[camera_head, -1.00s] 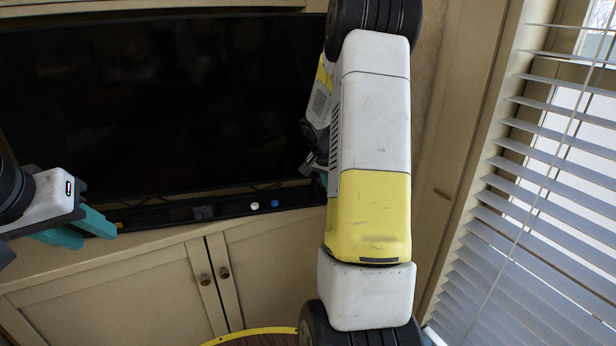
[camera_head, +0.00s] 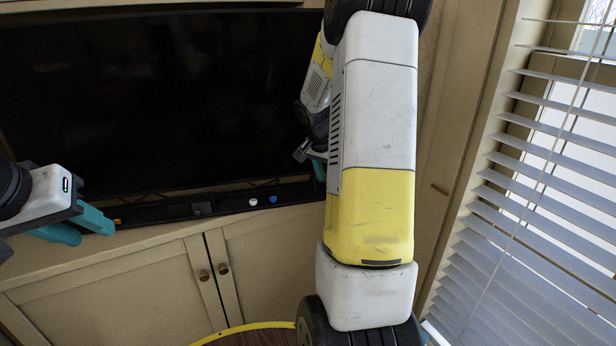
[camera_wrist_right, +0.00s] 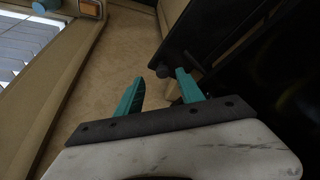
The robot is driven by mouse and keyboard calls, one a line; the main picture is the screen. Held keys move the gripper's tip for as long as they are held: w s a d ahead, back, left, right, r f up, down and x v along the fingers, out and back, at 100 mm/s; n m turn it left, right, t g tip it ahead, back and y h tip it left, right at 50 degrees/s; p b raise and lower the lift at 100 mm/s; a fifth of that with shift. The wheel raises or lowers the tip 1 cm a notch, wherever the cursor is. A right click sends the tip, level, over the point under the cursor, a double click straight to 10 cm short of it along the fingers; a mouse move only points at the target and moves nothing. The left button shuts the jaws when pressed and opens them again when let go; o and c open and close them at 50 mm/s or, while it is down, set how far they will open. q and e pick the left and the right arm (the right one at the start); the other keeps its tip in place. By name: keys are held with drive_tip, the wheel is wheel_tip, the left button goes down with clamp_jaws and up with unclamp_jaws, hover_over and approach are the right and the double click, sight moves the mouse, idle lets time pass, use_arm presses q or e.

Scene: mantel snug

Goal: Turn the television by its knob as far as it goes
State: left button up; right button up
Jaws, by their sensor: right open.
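The television (camera_head: 150,100) is a wide dark screen across the upper left of the head view, its right end hidden behind my right arm. In the right wrist view its dark edge (camera_wrist_right: 205,35) runs at the upper right. A small dark round knob (camera_wrist_right: 162,71) sits at its corner, between and just beyond my right fingertips; contact cannot be told. My right gripper (camera_wrist_right: 160,78) is open, its teal fingers apart. In the head view it is mostly hidden behind my arm. My left gripper (camera_head: 78,227) is at the far left, teal fingers apart and empty, before the television's lower left.
Below the screen is a dark shelf strip (camera_head: 225,200) with a white cap (camera_head: 252,201) and a blue cap (camera_head: 272,199). A cabinet (camera_head: 120,285) with two door knobs stands below. Window blinds (camera_head: 540,180) are at the right. A yellow-rimmed round surface (camera_head: 250,337) shows at bottom.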

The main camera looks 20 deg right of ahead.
drive_tip(key=shift+v, duration=1.9)
drive_tip(key=s+a+r+n+t+y, duration=0.2)
drive_tip(key=s+a+r+n, duration=0.3)
drive_tip(key=s+a, duration=0.6)
drive_tip(key=s+a+r+n+t+y, duration=0.1)
drive_tip(key=s+a+r+n+y, duration=0.2)
drive_tip(key=s+a+r+n, duration=0.3)
drive_tip(key=s+a+r, duration=0.2)
drive_tip(key=s+a, duration=0.3)
drive_tip(key=s, duration=0.1)
drive_tip(key=shift+s+a+n+t+y, duration=0.3)
drive_tip(key=shift+a+t+y, duration=0.1)
